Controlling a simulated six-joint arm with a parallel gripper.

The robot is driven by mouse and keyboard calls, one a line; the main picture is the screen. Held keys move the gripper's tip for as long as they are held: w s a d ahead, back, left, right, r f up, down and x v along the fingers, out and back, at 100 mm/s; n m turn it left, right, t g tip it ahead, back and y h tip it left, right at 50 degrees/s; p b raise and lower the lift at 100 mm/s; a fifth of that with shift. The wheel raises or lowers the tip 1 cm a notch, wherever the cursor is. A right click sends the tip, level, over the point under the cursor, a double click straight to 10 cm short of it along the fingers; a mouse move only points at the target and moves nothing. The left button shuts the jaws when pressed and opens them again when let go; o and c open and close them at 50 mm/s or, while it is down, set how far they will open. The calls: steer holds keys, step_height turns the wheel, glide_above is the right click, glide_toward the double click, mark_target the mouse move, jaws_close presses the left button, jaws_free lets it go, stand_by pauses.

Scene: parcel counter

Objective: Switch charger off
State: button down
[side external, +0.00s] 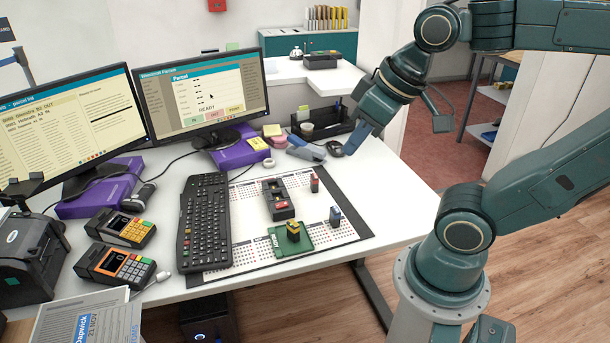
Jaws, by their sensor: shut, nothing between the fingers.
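The likely charger is a black block (277,200) with slots, lying on the white printed mat (250,190) right of the keyboard. A red part, which looks like its switch, shows on its near half (281,206); I cannot tell its position. My gripper (355,141) is shut and empty, pointing down beyond the mat's far right corner, near the back of the counter. It is well apart from the black block.
A green board (290,240) with a yellow-and-black part lies at the mat's near edge. A keyboard (205,220), card terminals (122,228) and monitors (207,97) fill the left.

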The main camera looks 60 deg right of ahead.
steer(key=w+d+m+g, duration=0.1)
steer(key=w+d+m, duration=0.15)
steer(key=w, duration=0.65)
steer(key=m+g, duration=0.4)
steer(key=m, duration=0.2)
glide_above(287, 203)
step_height(287, 203, down, 26)
steer(key=shift+d+f, duration=0.1)
steer(key=shift+f, duration=0.05)
steer(key=shift+f, duration=3.5)
steer(key=shift+f, duration=0.65)
steer(key=shift+r, duration=0.3)
